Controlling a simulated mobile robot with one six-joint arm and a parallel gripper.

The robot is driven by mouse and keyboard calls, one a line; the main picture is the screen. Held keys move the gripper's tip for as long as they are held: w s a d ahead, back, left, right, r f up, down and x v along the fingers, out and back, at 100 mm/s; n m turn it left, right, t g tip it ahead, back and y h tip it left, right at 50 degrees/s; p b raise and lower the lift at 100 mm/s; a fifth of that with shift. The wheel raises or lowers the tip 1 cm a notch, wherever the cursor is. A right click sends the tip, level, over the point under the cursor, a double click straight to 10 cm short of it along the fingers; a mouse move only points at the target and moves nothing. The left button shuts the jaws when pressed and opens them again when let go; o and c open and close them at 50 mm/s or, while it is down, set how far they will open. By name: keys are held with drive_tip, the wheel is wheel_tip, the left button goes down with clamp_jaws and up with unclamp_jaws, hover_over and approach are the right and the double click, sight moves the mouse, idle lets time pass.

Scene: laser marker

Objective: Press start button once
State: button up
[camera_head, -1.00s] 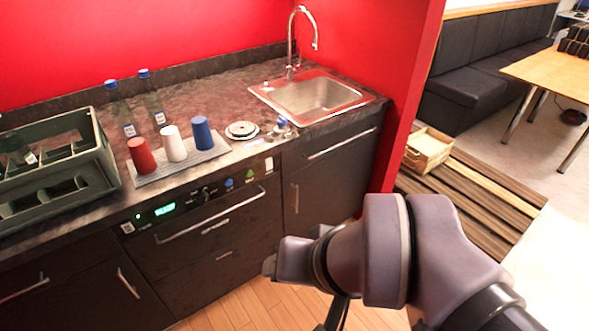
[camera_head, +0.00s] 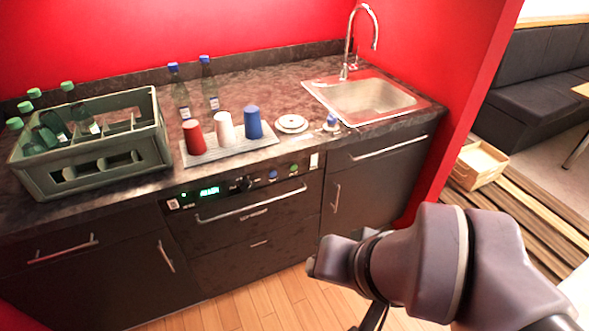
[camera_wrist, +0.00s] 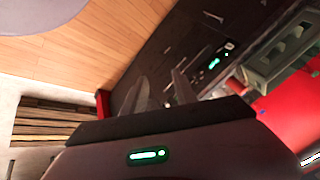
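A control panel (camera_head: 240,186) sits on the dark cabinet front below the counter edge. It has a lit green display (camera_head: 209,191), a black knob (camera_head: 244,183), a blue button (camera_head: 272,174) and a green button (camera_head: 294,169). Their labels are too small to read, so I cannot tell which is the start button. In the wrist view the display (camera_wrist: 214,63) shows at a slant beyond the fingers. My gripper (camera_wrist: 160,88) has its two grey fingers apart with nothing between them. It is well away from the panel. In the head view my arm hides most of it.
A grey crate (camera_head: 100,170) with green-capped bottles stands at the counter's left. Red, white and blue cups (camera_head: 253,122) stand on a grey mat, with two blue-capped bottles behind. A sink (camera_head: 368,98) is at right. Bar handles (camera_head: 250,207) stick out below the panel. The floor (camera_head: 260,305) in front is clear.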

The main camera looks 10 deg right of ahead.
clamp_jaws()
idle(1.3)
